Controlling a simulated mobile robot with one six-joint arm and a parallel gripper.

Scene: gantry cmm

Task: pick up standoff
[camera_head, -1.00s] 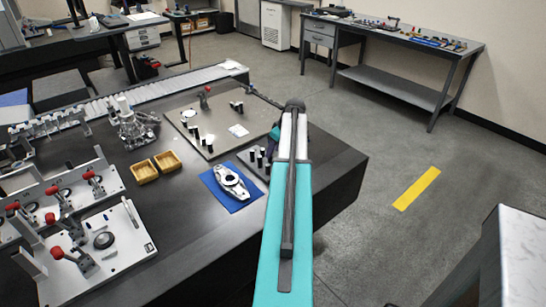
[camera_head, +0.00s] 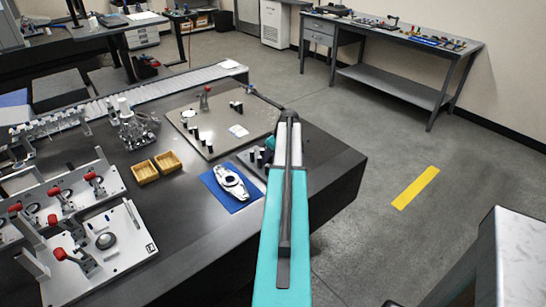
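Several small dark standoffs (camera_head: 259,160) stand upright on a grey plate near the right end of the black table, just left of my arm. More small black and white posts stand on the larger beige plate (camera_head: 215,147) behind them. I cannot tell which one is the task's standoff. My teal and white arm reaches forward over the table's right part. My gripper is hidden behind the arm, apart from a small teal part beside the standoffs. Its fingers and anything between them do not show.
A metal part (camera_head: 231,182) lies on a blue mat (camera_head: 241,204). Two yellow bins (camera_head: 145,172) stand left of it. White fixtures with red-handled clamps (camera_head: 107,254) fill the table's left front. A grey workbench (camera_head: 395,50) stands at the back right, with open floor before it.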

